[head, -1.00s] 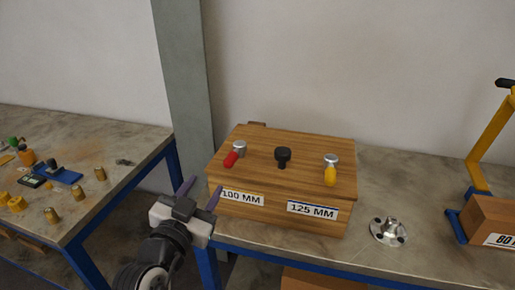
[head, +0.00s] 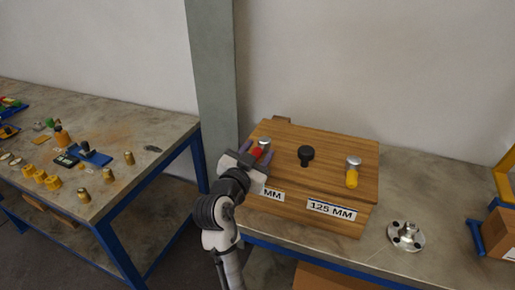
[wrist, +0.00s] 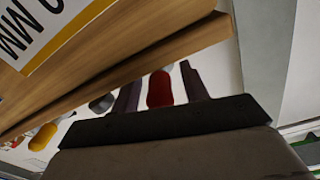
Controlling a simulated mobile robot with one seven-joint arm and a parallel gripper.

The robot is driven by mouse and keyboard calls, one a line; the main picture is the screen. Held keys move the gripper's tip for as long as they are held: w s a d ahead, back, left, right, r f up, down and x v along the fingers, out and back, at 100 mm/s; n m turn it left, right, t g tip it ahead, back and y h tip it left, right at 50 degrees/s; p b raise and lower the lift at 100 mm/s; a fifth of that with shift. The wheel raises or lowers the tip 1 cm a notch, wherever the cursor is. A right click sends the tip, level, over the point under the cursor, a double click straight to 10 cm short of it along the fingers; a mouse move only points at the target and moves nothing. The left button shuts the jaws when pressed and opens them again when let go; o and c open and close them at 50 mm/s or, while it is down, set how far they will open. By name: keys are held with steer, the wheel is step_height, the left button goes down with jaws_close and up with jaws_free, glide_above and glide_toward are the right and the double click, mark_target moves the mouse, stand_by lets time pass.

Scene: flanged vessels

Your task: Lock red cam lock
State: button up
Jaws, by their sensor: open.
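The red cam lock (head: 257,152) has a red handle and a silver round head on the left of the wooden box's top. My gripper (head: 256,149) is open at the box's left front, with its fingers on either side of the red handle as seen in the head view. In the wrist view the red handle (wrist: 160,89) also shows between the two dark fingers of my gripper (wrist: 160,80), with gaps on both sides and no visible contact. My gripper hides part of the lock and the left label.
The wooden box (head: 325,148) also carries a black knob (head: 306,155) and a yellow cam lock (head: 352,175). A metal flange (head: 406,236) lies on the bench to its right. A grey pillar (head: 213,80) stands behind at the left. The left table (head: 165,130) holds several small parts.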

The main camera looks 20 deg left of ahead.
steer(key=shift+w, duration=0.2)
steer(key=shift+c, duration=0.4)
jaws_close()
steer(key=shift+a+f+h+b, duration=0.1)
steer(key=shift+a+h+b, duration=0.05)
steer(key=shift+h+b, duration=0.2)
steer(key=m+h+b, duration=0.1)
steer(key=h+b, duration=0.1)
steer(key=a+m+g+h+b, duration=0.1)
steer(key=m+h, duration=0.1)
steer(key=h, duration=0.1)
steer(key=shift+w+a+f+m+b, duration=0.1)
steer(key=shift+w+a+m+b, duration=0.05)
steer(key=shift+m+b, duration=0.2)
steer(key=shift+w+a+m+g+h+b, duration=0.1)
steer(key=shift+a+m+g+h+b, duration=0.05)
steer(key=shift+m+g+h+b, duration=0.55)
steer(key=shift+w+a+m+g+h+b, duration=0.2)
steer(key=shift+m+g+h+b, duration=0.25)
steer(key=shift+h, duration=0.5)
steer(key=shift+w+a+m+g+h+b, duration=0.1)
steer(key=shift+a+m+g+h+b, duration=0.05)
steer(key=shift+m+g+h+b, duration=0.55)
steer(key=shift+r, duration=0.2)
